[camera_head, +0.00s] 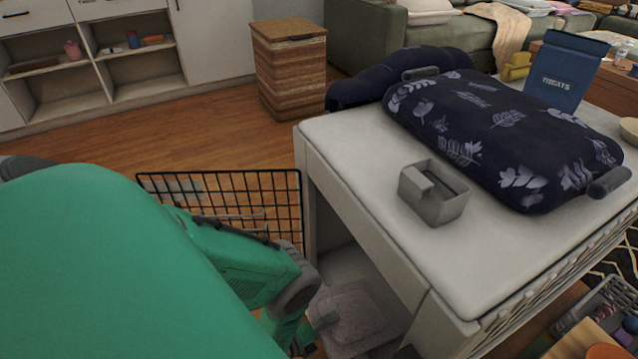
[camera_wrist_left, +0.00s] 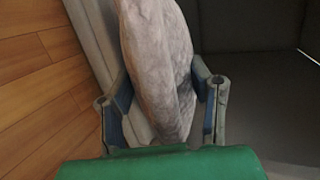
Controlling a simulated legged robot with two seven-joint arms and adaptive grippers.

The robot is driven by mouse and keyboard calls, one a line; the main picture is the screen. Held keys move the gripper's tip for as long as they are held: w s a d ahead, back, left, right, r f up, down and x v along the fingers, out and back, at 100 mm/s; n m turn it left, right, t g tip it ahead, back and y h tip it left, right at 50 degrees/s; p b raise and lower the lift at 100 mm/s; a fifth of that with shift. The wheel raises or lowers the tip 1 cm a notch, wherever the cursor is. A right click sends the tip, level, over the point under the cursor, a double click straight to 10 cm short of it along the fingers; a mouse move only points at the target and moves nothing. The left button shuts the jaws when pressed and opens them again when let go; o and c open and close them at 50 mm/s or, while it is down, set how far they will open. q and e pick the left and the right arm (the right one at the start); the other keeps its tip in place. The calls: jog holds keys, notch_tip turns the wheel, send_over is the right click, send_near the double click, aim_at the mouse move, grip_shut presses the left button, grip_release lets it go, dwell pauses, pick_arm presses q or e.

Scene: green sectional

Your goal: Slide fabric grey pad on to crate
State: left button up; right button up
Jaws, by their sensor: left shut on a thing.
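The grey fabric pad (camera_head: 355,312) shows low in the head view, at the open side of the white crate (camera_head: 400,262), partly inside it. The pad also fills the middle of the left wrist view (camera_wrist_left: 160,55), with a fold running between the fingers. My left gripper (camera_wrist_left: 165,88) is shut on the pad, one finger on each side. In the head view my green left arm reaches down to the crate's opening and hides much of the gripper. The crate's dark interior shows at the right of the wrist view. My right gripper is in neither view.
A dark leaf-patterned cushion (camera_head: 505,125), a small grey box (camera_head: 432,200) and a blue treats bag (camera_head: 566,75) stand on the crate top. A black wire door (camera_head: 235,195) is at the crate's left. Wooden floor (camera_head: 170,150) is clear behind it.

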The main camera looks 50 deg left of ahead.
aim_at(319, 334)
pick_arm(q)
jog(key=w, duration=0.2)
jog(key=w+d+b, duration=0.1)
jog(key=w, duration=0.1)
jog(key=shift+w+d+f, duration=0.15)
jog(key=shift+f, duration=0.05)
jog(key=shift+d+x, duration=0.2)
jog(key=shift+x, duration=0.9)
jog(key=shift+d+x, duration=0.2)
jog(key=shift+x, duration=0.95)
jog(key=o, duration=0.9)
jog(key=v, duration=1.2)
jog(key=shift+f, duration=0.1)
